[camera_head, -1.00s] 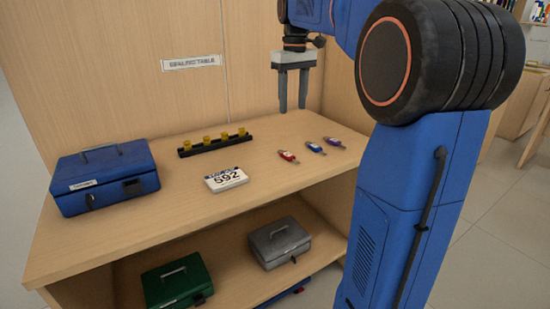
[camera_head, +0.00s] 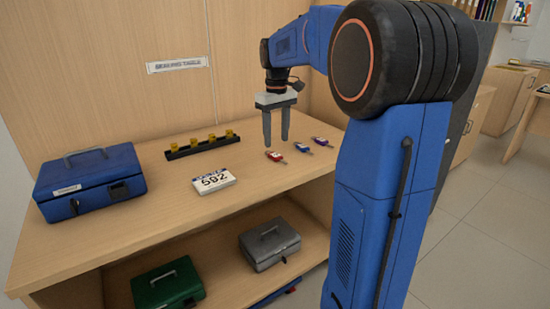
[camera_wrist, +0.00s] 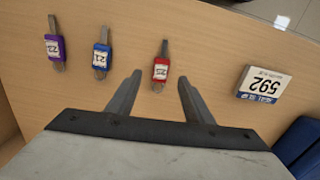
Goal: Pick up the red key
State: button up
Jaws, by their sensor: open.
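The red key (camera_head: 275,156) lies on the tabletop, leftmost of three tagged keys in the head view. In the wrist view the red key (camera_wrist: 161,69) lies beyond the fingertips, between their lines, with its metal part pointing away. My gripper (camera_head: 276,142) is open and empty, pointing down above the table near the red key. In the wrist view my gripper (camera_wrist: 160,80) shows both fingers apart, with nothing between them. The blue key (camera_head: 302,147) and the purple key (camera_head: 323,142) lie to the right of the red one in the head view.
A white "592" plate (camera_head: 214,180) lies left of the keys. A black rack with yellow pieces (camera_head: 202,146) stands behind it. A blue cash box (camera_head: 90,182) is at the left. Grey (camera_head: 270,243) and green (camera_head: 168,285) boxes sit on the lower shelf.

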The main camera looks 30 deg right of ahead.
aim_at(276, 155)
jog(key=shift+a+f, duration=0.1)
jog(key=shift+f, duration=2.7)
jog(key=shift+c, duration=0.6)
jog(key=c, duration=1)
